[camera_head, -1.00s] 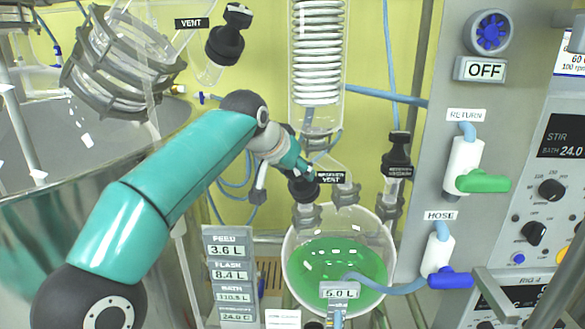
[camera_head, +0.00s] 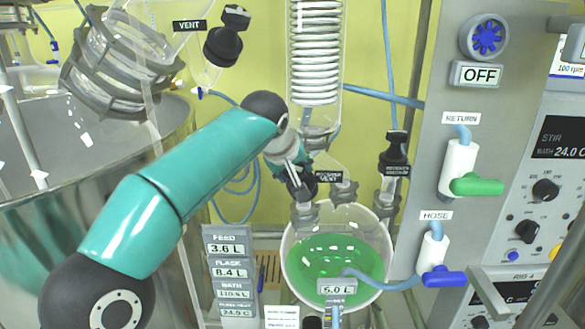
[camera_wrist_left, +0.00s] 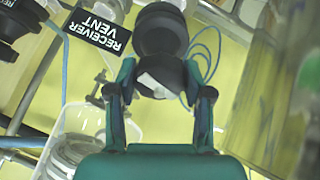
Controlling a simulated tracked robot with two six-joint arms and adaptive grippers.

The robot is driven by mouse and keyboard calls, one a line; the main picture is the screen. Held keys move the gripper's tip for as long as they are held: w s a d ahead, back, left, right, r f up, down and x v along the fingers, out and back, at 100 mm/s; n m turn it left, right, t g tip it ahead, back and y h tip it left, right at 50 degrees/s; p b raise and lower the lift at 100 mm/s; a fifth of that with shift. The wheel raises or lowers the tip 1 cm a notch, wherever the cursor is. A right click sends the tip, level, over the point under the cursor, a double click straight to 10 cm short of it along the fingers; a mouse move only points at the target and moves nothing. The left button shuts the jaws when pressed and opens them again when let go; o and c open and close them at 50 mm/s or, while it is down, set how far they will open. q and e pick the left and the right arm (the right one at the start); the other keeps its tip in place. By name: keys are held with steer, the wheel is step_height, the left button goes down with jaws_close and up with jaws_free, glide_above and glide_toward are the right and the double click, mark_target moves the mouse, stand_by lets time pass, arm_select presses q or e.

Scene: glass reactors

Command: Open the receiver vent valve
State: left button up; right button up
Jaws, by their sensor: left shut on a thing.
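The receiver vent valve is a black knobbed cap above the round receiver flask (camera_head: 338,262), which holds green liquid. The valve (camera_head: 303,184) is partly hidden behind my left gripper in the head view. In the left wrist view the black valve knob (camera_wrist_left: 160,40) lies at the fingertips, beside the "RECEIVER VENT" label (camera_wrist_left: 95,28). My left gripper (camera_head: 300,172) is shut on the valve knob; the wrist view also shows its fingers (camera_wrist_left: 160,95) on either side of the knob's lower part. My right gripper is not in view.
A second black-capped valve (camera_head: 394,152) stands to the right of the receiver vent. A glass condenser coil (camera_head: 314,50) rises just above. The grey panel (camera_head: 432,130) with green and blue handles stands at right. A steel vessel (camera_head: 60,230) is at left.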

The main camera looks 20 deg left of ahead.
arm_select(q)
steer(key=shift+r, duration=0.1)
stand_by(0.4)
steer(key=o, duration=1.2)
steer(key=shift+a, duration=0.1)
steer(key=shift+c, duration=0.2)
steer(key=v, duration=1.1)
steer(key=shift+s+r, duration=0.25)
steer(key=shift+s, duration=0.05)
